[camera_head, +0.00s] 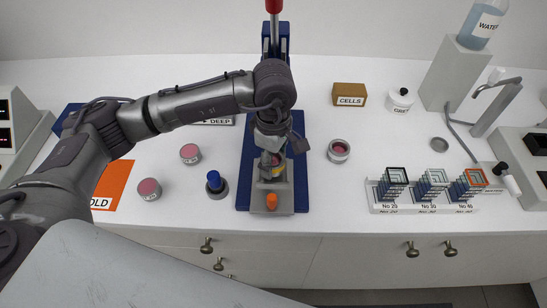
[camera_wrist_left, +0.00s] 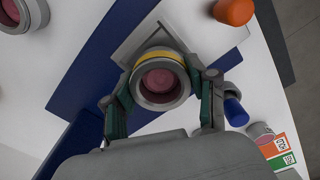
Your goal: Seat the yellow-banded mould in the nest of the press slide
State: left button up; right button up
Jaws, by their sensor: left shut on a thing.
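The yellow-banded mould (camera_wrist_left: 161,77) is a grey ring with a yellow band and dark pink powder inside. My left gripper (camera_wrist_left: 164,88) is shut on it, one finger on each side. In the head view the mould (camera_head: 276,171) is mostly hidden by my left gripper (camera_head: 272,160). It is over the grey press slide (camera_head: 285,202), which has an orange knob (camera_head: 271,201) at its front. The slide also shows in the wrist view (camera_wrist_left: 190,28), behind the mould. The nest is covered, and I cannot tell whether the mould touches it. My right gripper is not in view.
The press's blue base (camera_head: 245,180) surrounds the slide. Another grey mould (camera_head: 339,150) stands to the right. A sieve rack (camera_head: 420,208) is at the right. Table front centre-right is clear.

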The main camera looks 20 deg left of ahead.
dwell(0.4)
pick_arm(q)
jog(key=shift+b, duration=0.45)
jog(key=shift+b, duration=0.45)
dwell(0.9)
jog(key=shift+b, duration=0.35)
jog(key=shift+f+b, duration=1)
jog(key=shift+b, duration=0.05)
jog(key=o, duration=1.4)
jog(key=shift+r, duration=0.1)
